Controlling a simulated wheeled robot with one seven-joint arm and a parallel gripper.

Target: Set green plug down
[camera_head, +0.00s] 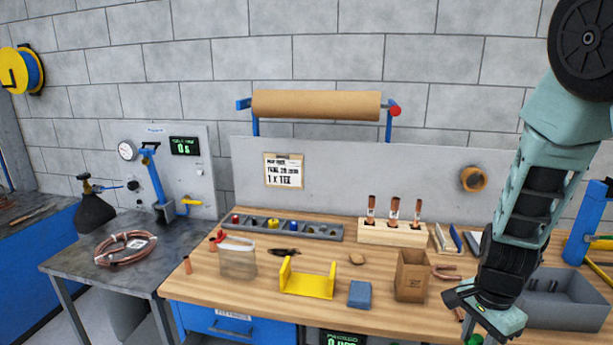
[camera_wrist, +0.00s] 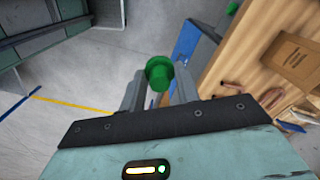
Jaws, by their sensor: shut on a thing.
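The green plug (camera_wrist: 159,73) is held between the two fingers of my gripper (camera_wrist: 160,90) in the wrist view. Its round green head faces the camera, and a narrower green part sits between the fingers. In the head view my gripper (camera_head: 474,328) is at the lower right, by the front edge of the workbench, with a bit of the green plug (camera_head: 474,340) showing at the bottom of the picture. In the wrist view, grey floor lies beyond the plug, and the bench is to the right.
The wooden workbench (camera_head: 335,255) carries a yellow bracket (camera_head: 307,281), a blue block (camera_head: 360,294), a cardboard box (camera_head: 411,276) and a divided grey tray (camera_head: 289,228). A grey bin (camera_head: 565,298) stands at the right beside my arm. A wooden block with copper pieces (camera_head: 393,232) stands behind.

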